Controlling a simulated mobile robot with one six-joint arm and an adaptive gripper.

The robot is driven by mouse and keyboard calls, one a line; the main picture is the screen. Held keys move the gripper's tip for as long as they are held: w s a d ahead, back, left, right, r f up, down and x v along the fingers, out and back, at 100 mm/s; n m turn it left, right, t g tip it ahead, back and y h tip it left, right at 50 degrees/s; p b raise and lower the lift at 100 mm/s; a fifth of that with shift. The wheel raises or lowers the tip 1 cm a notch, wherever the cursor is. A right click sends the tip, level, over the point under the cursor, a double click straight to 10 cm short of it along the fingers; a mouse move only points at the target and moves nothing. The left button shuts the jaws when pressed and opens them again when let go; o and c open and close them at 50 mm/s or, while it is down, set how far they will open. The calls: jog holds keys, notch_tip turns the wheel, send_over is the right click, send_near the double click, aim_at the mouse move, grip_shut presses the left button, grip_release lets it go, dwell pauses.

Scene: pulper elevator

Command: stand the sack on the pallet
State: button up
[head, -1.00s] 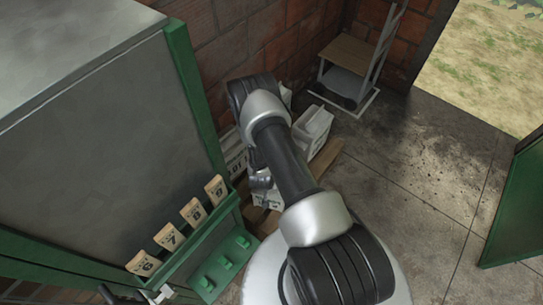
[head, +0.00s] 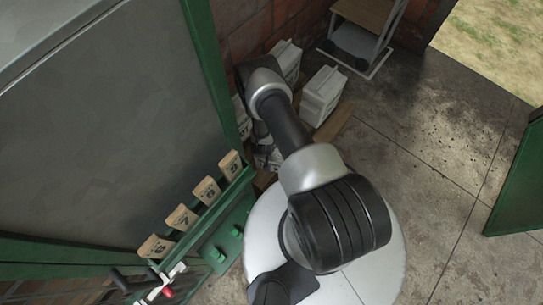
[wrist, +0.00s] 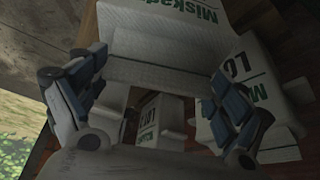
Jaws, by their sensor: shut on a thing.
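My gripper (wrist: 152,105) shows in the wrist view with a finger on each side, shut on a white sack (wrist: 158,72) with green lettering along its top. In the head view my arm hides most of the gripper and the held sack. Other white sacks stand near it: one (head: 321,95) to the right, one (head: 288,60) behind. The wooden pallet (head: 335,124) shows only as an edge by the right sack. Whether the held sack touches it is hidden.
A hand cart (head: 362,35) stands by the brick wall at the back. A large grey cabinet with a green frame (head: 208,75) rises close on the left, with numbered wooden tags (head: 208,190) on its ledge. The concrete floor (head: 430,140) at right is open, up to a green door (head: 515,190).

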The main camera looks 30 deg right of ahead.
notch_tip(320, 180, down, 9)
jog(key=b, duration=0.2)
jog(key=shift+b, duration=0.35)
jog(key=shift+w, duration=0.1)
jog(key=o, duration=1.8)
jog(key=p+v, duration=0.3)
jog(key=v, duration=0.4)
jog(key=shift+r, duration=0.35)
